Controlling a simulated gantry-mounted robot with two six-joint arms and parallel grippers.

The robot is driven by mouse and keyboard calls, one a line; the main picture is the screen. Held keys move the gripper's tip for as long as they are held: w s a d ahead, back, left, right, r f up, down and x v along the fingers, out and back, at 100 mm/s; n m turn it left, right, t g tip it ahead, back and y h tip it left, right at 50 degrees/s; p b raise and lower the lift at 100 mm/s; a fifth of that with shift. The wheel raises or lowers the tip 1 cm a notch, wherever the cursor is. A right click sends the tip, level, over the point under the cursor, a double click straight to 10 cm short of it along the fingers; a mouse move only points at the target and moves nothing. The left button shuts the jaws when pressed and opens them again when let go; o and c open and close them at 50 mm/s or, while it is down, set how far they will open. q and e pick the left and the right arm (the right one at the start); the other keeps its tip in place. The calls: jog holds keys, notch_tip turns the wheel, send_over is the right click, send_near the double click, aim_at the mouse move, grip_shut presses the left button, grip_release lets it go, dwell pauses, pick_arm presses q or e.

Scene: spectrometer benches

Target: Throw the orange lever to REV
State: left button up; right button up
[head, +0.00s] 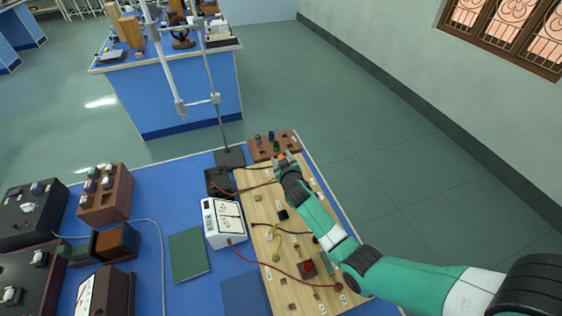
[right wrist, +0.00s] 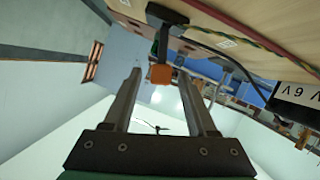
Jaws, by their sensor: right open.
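The orange lever shows as an orange block-shaped knob (right wrist: 161,74) in the right wrist view, at the end of a dark stem from a black mount on the wooden board. In the head view a small orange spot (head: 281,157) shows at the far end of the board (head: 262,210). My right gripper (right wrist: 160,76) is open, with one finger on each side of the knob in the picture; I cannot tell whether either finger touches it. In the head view the right gripper (head: 283,162) is at the board's far end. The REV marking cannot be read. My left gripper is not in view.
A brown wooden block with coloured knobs (head: 262,148) stands just beyond the board. A white meter (head: 222,222) and a black box (head: 219,182) stand left of it. Red and yellow wires cross the board. A stand (head: 229,157) rises behind. A green book (head: 189,254) lies left.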

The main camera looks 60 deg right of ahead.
jog(key=shift+w+d+f, duration=0.1)
jog(key=shift+w+d, duration=0.1)
jog(key=shift+d, duration=0.05)
grip_shut()
jog(key=shift+w+a+f+n+b, duration=0.2)
jog(key=shift+f+n+b, duration=0.15)
jog(key=shift+b, duration=0.65)
jog(key=shift+w+a+h+b, duration=0.1)
jog(key=shift+a+h+b, duration=0.05)
jog(key=shift+h+b, duration=0.15)
jog(key=shift+r, duration=0.2)
grip_release()
